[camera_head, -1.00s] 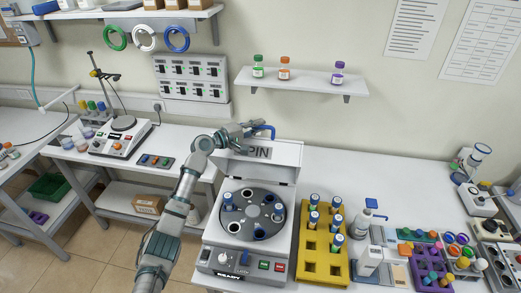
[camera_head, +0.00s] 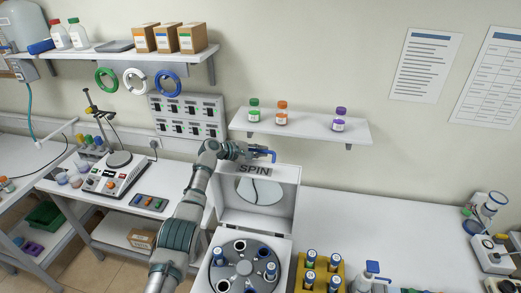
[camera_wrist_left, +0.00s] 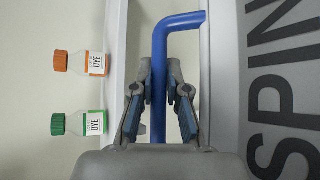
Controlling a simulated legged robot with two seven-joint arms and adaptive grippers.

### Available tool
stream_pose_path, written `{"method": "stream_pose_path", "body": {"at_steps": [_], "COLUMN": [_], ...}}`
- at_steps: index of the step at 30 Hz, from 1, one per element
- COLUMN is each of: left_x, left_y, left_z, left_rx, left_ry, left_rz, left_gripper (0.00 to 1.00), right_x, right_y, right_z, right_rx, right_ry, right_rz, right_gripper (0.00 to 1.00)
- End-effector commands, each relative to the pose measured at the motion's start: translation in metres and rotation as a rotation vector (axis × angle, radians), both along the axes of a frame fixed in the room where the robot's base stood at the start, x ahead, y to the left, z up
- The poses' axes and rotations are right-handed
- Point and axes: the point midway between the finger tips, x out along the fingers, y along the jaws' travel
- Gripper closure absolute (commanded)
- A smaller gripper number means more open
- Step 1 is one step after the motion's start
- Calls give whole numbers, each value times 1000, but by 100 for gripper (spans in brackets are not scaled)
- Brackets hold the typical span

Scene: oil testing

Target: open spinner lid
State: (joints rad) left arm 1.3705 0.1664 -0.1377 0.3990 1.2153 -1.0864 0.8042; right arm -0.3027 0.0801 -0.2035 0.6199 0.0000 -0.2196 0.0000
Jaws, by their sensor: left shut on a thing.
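The spinner (camera_head: 208,262) stands on the bench at the bottom centre of the head view. Its white lid (camera_head: 284,192), marked SPIN, stands raised upright at the back. The rotor (camera_head: 245,268) beneath is exposed and holds blue-capped tubes. My left gripper (camera_head: 262,153) is at the lid's top edge, shut on the blue lid handle (camera_head: 273,157). In the left wrist view, both fingers press on the straight part of the blue handle (camera_wrist_left: 160,75), and its bent end extends past them. The lid's face with the lettering (camera_wrist_left: 285,110) is beside it. My right gripper is not in view.
A yellow rack (camera_head: 320,273) with blue-capped tubes stands right of the spinner. A wall shelf (camera_head: 300,127) with dye bottles is above and behind the lid. A hotplate stirrer (camera_head: 115,175) is at left. The bench (camera_head: 390,225) at right is mostly clear.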

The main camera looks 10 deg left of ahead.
Motion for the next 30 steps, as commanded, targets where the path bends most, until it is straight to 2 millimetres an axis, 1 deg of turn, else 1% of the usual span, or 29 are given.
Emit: {"method": "stream_pose_path", "body": {"at_steps": [1, 4, 9, 10, 11, 19, 22, 26, 30], "left_x": [0, 0, 0, 0, 0, 0, 0, -2, -10], "left_y": [0, -1, -1, -1, -1, -1, -1, 3, 13], "left_z": [0, 0, 0, 0, 0, -1, -1, 0, 4], "left_rx": [0, 0, -2, -2, -2, 0, 0, -1, 0], "left_ry": [0, 0, 1, 1, 1, 2, 2, 1, -2], "left_rz": [0, -1, -1, -1, -1, -2, -2, -3, -2], "left_gripper": [100, 100, 100, 79, 74, 74, 74, 74, 74], "right_x": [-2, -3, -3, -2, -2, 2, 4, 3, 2], "right_y": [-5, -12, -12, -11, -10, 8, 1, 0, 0], "right_z": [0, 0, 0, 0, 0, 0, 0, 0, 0], "right_rx": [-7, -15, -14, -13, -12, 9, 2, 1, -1], "right_ry": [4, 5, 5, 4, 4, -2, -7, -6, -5], "right_rz": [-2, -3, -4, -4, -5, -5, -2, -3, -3], "right_gripper": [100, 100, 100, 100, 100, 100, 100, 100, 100]}}
